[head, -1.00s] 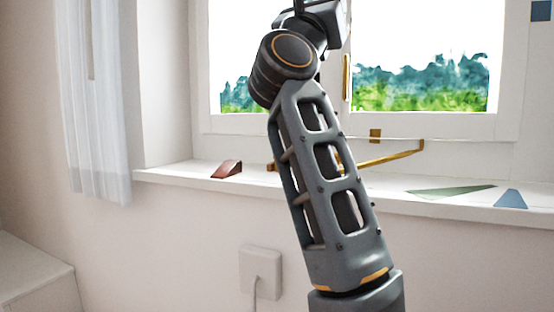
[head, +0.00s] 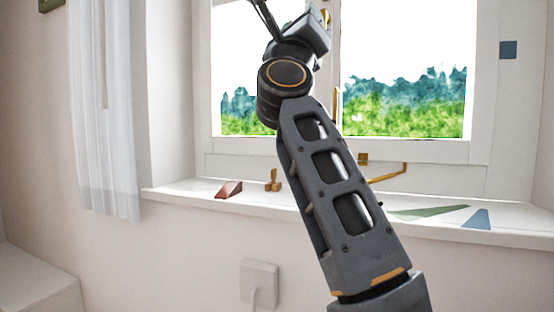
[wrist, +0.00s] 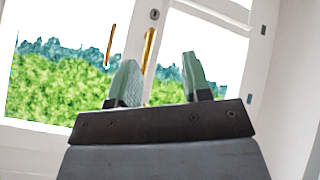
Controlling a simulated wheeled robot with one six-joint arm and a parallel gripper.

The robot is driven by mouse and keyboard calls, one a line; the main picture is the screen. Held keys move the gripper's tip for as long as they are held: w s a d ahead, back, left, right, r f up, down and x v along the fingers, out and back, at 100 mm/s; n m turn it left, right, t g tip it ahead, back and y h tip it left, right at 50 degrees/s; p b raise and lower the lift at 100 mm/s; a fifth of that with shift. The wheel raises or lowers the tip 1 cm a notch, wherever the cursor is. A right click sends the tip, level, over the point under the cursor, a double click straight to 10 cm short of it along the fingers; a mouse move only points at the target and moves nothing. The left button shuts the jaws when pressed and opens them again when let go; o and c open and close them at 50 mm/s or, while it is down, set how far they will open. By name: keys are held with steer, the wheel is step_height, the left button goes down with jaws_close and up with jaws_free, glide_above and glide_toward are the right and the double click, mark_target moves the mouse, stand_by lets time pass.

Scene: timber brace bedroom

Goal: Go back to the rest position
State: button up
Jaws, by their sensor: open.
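My gripper (wrist: 160,85) shows in the wrist view with its two greenish fingers apart and nothing between them. It points at the window (wrist: 60,85), with trees and white sky behind the panes. In the head view my arm rises in front of the window (head: 405,90), and its end reaches the top edge of the picture. The gripper's fingertips are cut off or too unclear to judge there.
The window sill (head: 330,205) carries a red-brown wedge (head: 229,190), a small brass piece (head: 273,181), a green wedge (head: 430,212) and a blue wedge (head: 477,219). A brass window stay (head: 385,176) is behind the arm. A white curtain (head: 105,110) hangs at left. A wall socket (head: 259,284) is below.

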steer(key=w+a+r+n+g+y+p, duration=0.1)
steer(key=w+a+n+y+p, duration=0.15)
steer(key=n+y+p, duration=0.5)
steer(key=w+a+r+n+g+y+p, duration=0.15)
steer(key=w+n+y+p, duration=0.25)
steer(key=n+y, duration=0.65)
step_height(320, 180, down, 8)
steer(key=w+d+f+n+g+h+p, duration=0.1)
steer(key=d+n+g+h+p, duration=0.15)
steer(key=n+g+p, duration=0.55)
steer(key=s+d+f+n+g+h+p, duration=0.3)
steer(key=s+d+f+g+p, duration=0.3)
steer(key=s+f, duration=0.4)
steer(key=s+d+f+n+g+h+p, duration=0.4)
steer(key=s+f+p, duration=0.5)
steer(key=f, duration=0.6)
steer(key=s+d+g, duration=0.2)
steer(key=d, duration=0.1)
steer(key=shift+d+n, duration=0.3)
steer(key=shift+n, duration=0.1)
steer(key=shift+s+g, duration=0.1)
steer(key=shift+g, duration=0.15)
